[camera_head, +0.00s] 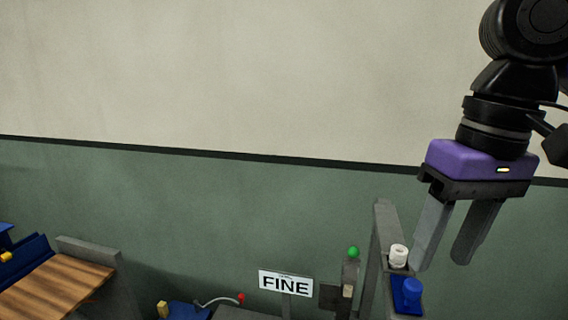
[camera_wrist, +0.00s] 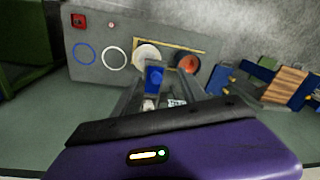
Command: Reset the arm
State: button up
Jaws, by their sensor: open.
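My gripper (camera_head: 440,258) hangs at the right of the head view, pointing down from its purple body. Its two grey fingers are apart, with nothing seen between them. Just left of and below the fingers are a white spool (camera_head: 398,256) and a blue spool (camera_head: 412,291) by a grey post. I cannot tell from this view how far the fingers are from them in depth. In the wrist view the purple gripper body fills the bottom, and a blue piece (camera_wrist: 154,78) shows beyond it.
A sign reading FINE (camera_head: 285,283) stands at the bottom centre, beside a green knob (camera_head: 353,252). A wooden-topped surface (camera_head: 58,284) is at the lower left. A grey panel (camera_wrist: 88,77) with rings and a red button shows in the wrist view. The wall's upper area is clear.

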jog(key=w+a+f+t+y, duration=0.35)
jog(key=a+y, duration=0.25)
jog(key=a, duration=0.4)
jog(key=w+a+f+t+y, duration=0.2)
jog(key=w+a+f+y, duration=0.15)
jog(key=a+y, duration=0.45)
notch_tip(320, 180, down, 7)
jog(key=m+t+h, duration=0.2)
jog(key=m+t, duration=0.3)
jog(key=t, duration=0.2)
jog(key=s+d+f+m+t+h, duration=0.25)
jog(key=s+d+f+h, duration=0.25)
jog(key=s+f, duration=0.25)
jog(key=s+d+f+m+t+h, duration=0.1)
jog(key=s+d+f+m+h, duration=0.35)
jog(key=f, duration=0.45)
jog(key=s+d+n+h, duration=0.2)
jog(key=s+d+n, duration=0.2)
jog(key=s, duration=0.8)
jog(key=s+d+f+n+g+h+b, duration=0.1)
jog(key=s+d+n, duration=0.4)
jog(key=s, duration=0.7)
jog(key=shift+f+n+g+h, duration=0.15)
jog(key=shift+n+g+h, duration=0.15)
jog(key=shift+h, duration=0.05)
